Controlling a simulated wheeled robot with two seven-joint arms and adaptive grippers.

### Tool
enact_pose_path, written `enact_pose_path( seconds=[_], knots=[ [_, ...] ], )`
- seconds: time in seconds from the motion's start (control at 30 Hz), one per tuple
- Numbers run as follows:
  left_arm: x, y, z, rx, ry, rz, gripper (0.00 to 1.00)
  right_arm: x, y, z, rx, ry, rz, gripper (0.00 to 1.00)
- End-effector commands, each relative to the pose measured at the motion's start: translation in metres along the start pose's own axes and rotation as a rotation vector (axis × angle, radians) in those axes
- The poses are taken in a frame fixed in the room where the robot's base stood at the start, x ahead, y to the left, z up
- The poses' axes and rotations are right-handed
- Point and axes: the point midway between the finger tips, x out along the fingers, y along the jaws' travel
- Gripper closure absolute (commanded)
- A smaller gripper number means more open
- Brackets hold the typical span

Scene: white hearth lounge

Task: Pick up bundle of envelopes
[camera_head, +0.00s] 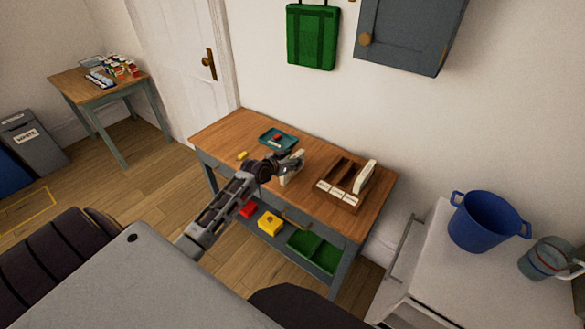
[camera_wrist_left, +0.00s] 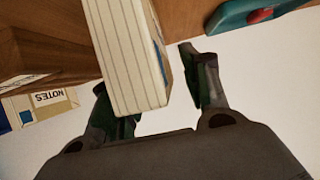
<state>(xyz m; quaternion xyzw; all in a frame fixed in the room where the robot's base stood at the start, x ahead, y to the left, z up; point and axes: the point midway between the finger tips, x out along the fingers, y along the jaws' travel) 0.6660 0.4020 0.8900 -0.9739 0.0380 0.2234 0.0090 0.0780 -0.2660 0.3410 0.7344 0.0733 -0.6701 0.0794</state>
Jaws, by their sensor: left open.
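A bundle of envelopes (camera_head: 291,177), cream-white with lined edges, stands upright on the wooden table. In the left wrist view the bundle (camera_wrist_left: 122,55) reaches down to my left gripper (camera_wrist_left: 160,95). My left gripper (camera_head: 287,160) is open at the bundle in the head view. In the wrist view one finger is partly hidden behind the bundle, and the other stands apart on its right with a gap. I cannot tell whether either finger touches it. My right gripper is not in view.
A wooden sorter (camera_head: 340,190) with labelled compartments and another pale bundle (camera_head: 365,177) stands to the right. A teal tray (camera_head: 278,138) with a red item lies behind, and a yellow object (camera_head: 242,156) to the left.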

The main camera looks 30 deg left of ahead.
Motion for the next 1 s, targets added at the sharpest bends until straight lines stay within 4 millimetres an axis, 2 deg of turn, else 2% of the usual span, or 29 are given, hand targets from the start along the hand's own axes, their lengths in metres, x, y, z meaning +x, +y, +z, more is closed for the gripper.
enact_pose_path(
  seconds=[0.37, 0.7, 1.0],
  knots=[
    [-0.0003, -0.0001, -0.0002, 0.000, 0.001, 0.000, 0.55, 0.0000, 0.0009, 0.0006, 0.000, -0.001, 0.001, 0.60],
    [-0.0003, -0.0002, -0.0003, 0.000, 0.001, 0.000, 0.99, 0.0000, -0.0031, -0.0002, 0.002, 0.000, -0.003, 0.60],
    [-0.0006, -0.0003, -0.0012, 0.000, 0.002, 0.000, 1.00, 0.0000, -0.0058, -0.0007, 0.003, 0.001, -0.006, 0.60]
  ],
)
